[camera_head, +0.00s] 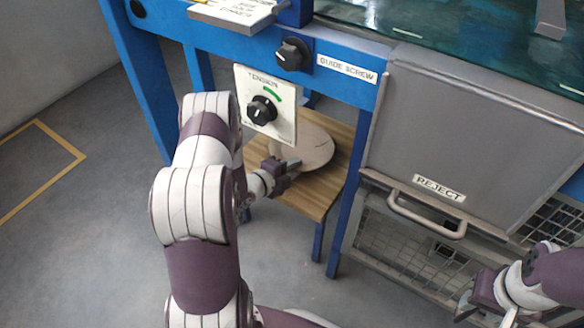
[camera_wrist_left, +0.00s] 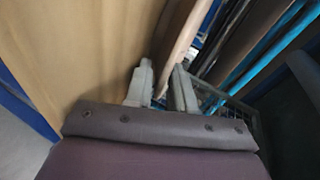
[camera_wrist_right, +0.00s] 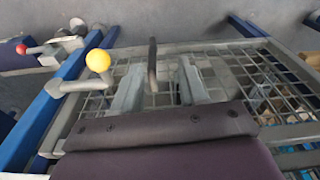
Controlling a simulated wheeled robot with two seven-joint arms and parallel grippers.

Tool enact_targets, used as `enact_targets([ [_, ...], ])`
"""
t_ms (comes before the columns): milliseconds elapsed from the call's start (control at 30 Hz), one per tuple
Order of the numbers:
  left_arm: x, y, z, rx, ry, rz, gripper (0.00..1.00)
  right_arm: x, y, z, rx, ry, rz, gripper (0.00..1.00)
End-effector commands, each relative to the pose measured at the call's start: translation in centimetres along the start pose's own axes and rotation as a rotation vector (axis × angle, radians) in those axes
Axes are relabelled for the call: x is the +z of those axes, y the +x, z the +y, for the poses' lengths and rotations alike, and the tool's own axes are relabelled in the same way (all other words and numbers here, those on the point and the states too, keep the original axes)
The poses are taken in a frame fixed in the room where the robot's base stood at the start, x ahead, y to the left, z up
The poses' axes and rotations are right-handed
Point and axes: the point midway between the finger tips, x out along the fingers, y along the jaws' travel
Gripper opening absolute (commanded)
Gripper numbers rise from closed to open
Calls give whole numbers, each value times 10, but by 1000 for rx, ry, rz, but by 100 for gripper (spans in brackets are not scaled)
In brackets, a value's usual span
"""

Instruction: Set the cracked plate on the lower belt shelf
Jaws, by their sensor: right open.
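The cracked plate (camera_head: 312,148) is a pale beige disc at the wooden lower shelf (camera_head: 318,192), under the tension panel. The panel and my left arm hide part of it, and I cannot make out a crack. My left gripper (camera_head: 291,164) is at its near edge. In the left wrist view the plate (camera_wrist_left: 182,38) is seen edge-on, with its rim between the close-set fingers (camera_wrist_left: 164,85). I cannot tell whether the plate touches the shelf or is just above it. My right gripper (camera_wrist_right: 158,72) is open and empty, near the wire cage at the lower right.
The blue frame legs (camera_head: 347,205) stand right of the shelf. The tension panel (camera_head: 266,105) overhangs it. A grey reject door (camera_head: 465,135) with a bar handle (camera_head: 427,217) is at right, above a wire cage (camera_head: 400,250). The floor at left is clear.

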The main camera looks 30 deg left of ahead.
Motion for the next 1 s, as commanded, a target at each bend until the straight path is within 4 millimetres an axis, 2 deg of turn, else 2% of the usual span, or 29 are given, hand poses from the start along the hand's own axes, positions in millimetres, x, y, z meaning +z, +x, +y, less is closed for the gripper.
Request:
enact_targets([
  [167, 0, -19, -5, 2, -3, -3, 24, -2, -13, 0, 0, 0, 0, 43],
  [500, 0, -97, -7, -1, -4, -4, 24, -6, -48, 0, 0, 0, 0, 43],
  [600, 0, -112, -4, 0, -2, -4, 24, -6, -53, 0, 0, 0, 0, 43],
  [733, 0, -121, -2, 0, -2, -1, 24, -6, -54, 0, 0, 0, 0, 43],
  [1000, 0, -121, -2, 2, -1, 0, 24, -6, -54, 0, 0, 0, 0, 43],
])
